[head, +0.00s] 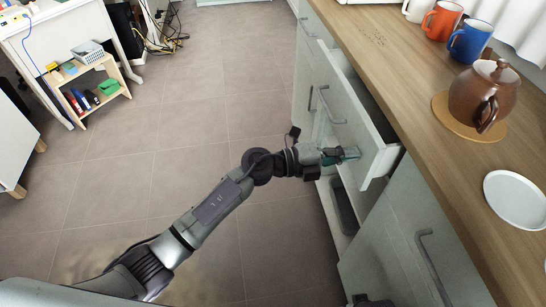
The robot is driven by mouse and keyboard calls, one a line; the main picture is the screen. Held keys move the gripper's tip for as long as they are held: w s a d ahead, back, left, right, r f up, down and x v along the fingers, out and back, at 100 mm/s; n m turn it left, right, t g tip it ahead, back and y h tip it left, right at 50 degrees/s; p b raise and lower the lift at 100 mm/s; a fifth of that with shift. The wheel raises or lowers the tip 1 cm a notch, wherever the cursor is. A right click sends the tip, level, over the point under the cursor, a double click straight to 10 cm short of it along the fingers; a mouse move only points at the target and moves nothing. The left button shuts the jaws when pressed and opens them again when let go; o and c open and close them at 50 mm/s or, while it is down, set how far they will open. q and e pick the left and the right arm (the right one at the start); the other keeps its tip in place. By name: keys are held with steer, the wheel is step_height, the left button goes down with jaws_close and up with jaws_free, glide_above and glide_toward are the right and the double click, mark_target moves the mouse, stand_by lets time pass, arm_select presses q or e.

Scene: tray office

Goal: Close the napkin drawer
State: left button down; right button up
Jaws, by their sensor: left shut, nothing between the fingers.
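The pale drawer (362,118) under the wooden counter stands pulled out. A narrow strip of its dark inside shows, and I cannot see any napkins in it. Its grey bar handle (327,104) is on the front panel. My left gripper (350,154) is shut and empty, at the near end of the drawer front. It overlaps the lower part of that front in the head view; I cannot tell whether it touches.
The counter (420,110) holds a brown teapot (482,92), a red mug (442,20), a blue mug (470,42) and a white plate (516,199). Below the drawer is a pale open compartment (333,218). A cabinet handle (432,265) sticks out nearby.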

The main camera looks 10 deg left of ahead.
arm_select(q)
steer(key=x, duration=0.5)
steer(key=shift+w+d, duration=0.1)
steer(key=shift+d, duration=0.5)
steer(key=shift+r, duration=0.1)
arm_select(e)
steer(key=shift+s+a+f, duration=0.1)
steer(key=shift+s+f, duration=0.1)
steer(key=shift+f, duration=0.05)
arm_select(q)
steer(key=shift+r, duration=0.1)
